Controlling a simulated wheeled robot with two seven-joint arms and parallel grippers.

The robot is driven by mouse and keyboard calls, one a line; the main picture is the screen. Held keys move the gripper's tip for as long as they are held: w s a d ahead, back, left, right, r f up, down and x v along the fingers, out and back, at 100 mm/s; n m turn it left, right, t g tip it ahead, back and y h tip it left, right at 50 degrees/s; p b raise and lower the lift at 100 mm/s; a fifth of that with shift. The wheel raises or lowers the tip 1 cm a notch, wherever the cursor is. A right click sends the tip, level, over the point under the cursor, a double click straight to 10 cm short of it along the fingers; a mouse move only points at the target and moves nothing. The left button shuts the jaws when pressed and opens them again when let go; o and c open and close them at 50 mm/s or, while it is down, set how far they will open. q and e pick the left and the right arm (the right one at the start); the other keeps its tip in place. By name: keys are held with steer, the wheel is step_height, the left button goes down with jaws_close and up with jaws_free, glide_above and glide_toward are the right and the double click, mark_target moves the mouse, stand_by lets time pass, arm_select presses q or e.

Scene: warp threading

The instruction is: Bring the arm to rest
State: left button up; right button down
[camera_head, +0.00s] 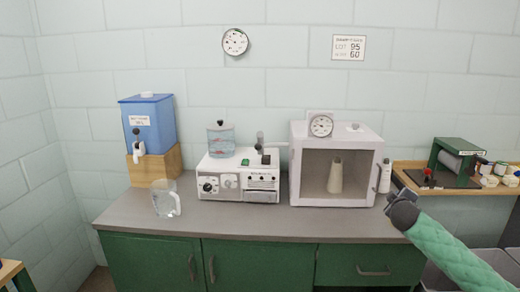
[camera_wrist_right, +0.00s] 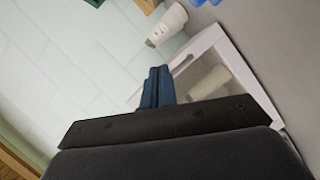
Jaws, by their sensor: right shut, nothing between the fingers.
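My right arm, in a green quilted sleeve, comes in from the lower right in the head view. Its dark right gripper (camera_head: 402,208) is near the counter's right front corner, just right of the white cabinet (camera_head: 297,165). In the right wrist view, the blue fingers of the right gripper (camera_wrist_right: 158,86) are together with nothing between them. The white cabinet (camera_wrist_right: 207,40) appears beyond them, with a pale cone inside. My left gripper is not in view.
A grey counter (camera_head: 235,222) holds a glass jug (camera_head: 167,200), a blue dispenser (camera_head: 148,125) on a wooden block, and a white instrument (camera_head: 235,185). A white bottle (camera_head: 385,175) stands close behind the right gripper. A wooden side table (camera_head: 410,180) at right carries a green device (camera_head: 455,158).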

steer(key=s+a+f+m+g+y, duration=0.1)
steer(key=s+a+f+g+y, duration=0.1)
steer(key=s+a+f, duration=0.6)
steer(key=s+a+f+m+g+y, duration=0.1)
steer(key=s+a+f+g, duration=0.3)
steer(key=s+a, duration=0.75)
steer(key=s+a+f+m+g+y, duration=0.1)
steer(key=s+a+f+y, duration=0.1)
steer(key=s+a+f, duration=0.7)
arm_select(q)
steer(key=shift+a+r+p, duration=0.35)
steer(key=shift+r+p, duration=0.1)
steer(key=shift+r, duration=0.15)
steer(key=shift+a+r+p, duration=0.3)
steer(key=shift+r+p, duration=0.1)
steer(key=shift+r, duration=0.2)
arm_select(e)
steer(key=s+a+f+m+g+y, duration=0.1)
steer(key=s+f, duration=0.3)
steer(key=s, duration=0.6)
steer(key=s+a+f+g, duration=0.2)
steer(key=s+f, duration=0.2)
steer(key=s, duration=0.5)
steer(key=s+a+f+m+g+y, duration=0.1)
steer(key=s+f, duration=0.3)
steer(key=s, duration=0.6)
steer(key=shift+s+a+m+g+y, duration=0.35)
steer(key=shift+a+g, duration=0.25)
steer(key=shift+a, duration=0.25)
